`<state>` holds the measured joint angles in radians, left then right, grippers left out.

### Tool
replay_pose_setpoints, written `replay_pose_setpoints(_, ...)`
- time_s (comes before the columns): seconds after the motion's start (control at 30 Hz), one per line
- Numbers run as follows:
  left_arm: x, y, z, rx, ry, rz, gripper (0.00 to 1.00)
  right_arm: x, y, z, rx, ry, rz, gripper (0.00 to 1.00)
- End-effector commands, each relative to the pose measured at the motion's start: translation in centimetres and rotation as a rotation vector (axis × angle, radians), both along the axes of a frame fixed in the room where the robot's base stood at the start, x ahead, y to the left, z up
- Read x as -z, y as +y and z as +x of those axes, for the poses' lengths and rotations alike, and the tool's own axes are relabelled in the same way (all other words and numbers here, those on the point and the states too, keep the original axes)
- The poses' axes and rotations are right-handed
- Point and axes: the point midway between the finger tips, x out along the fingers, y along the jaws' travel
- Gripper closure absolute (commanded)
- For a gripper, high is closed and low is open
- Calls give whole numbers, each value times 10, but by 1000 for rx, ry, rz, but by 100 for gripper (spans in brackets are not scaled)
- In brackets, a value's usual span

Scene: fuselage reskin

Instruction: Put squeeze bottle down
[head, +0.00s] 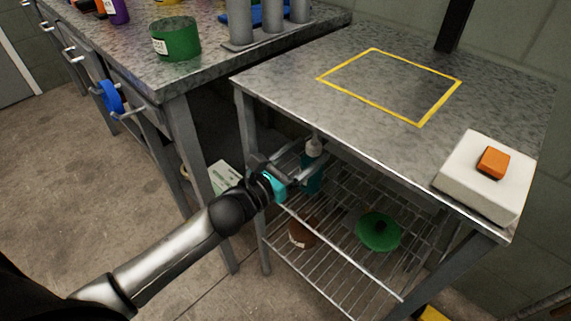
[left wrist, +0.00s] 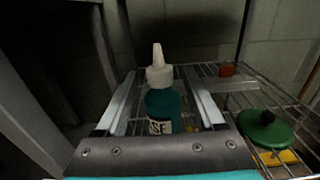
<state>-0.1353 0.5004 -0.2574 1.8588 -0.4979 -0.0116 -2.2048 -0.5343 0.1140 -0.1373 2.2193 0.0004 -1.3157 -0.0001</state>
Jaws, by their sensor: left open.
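The squeeze bottle (left wrist: 164,105) is teal with a white cap and pointed nozzle. It stands upright on the wire shelf under the metal table, and it also shows in the head view (head: 314,165), partly hidden by my gripper. My left gripper (head: 308,160) reaches in under the tabletop at shelf height. In the left wrist view my left gripper (left wrist: 166,100) is open, with one finger on each side of the bottle and a visible gap to each. My right gripper is not in view.
The wire shelf (head: 345,270) also holds a green round object (head: 378,232) and a brown container (head: 302,233). The tabletop (head: 300,80) above has a yellow outlined square (head: 423,122) and a white block (head: 466,180) with an orange item (head: 493,162). A workbench (head: 130,75) stands left.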

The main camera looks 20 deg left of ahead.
Motion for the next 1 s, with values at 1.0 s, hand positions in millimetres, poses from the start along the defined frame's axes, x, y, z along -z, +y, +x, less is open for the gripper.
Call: replay_pose_setpoints(1.0, 66, 55, -73, -430, 450, -894, 30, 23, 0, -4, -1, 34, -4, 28)
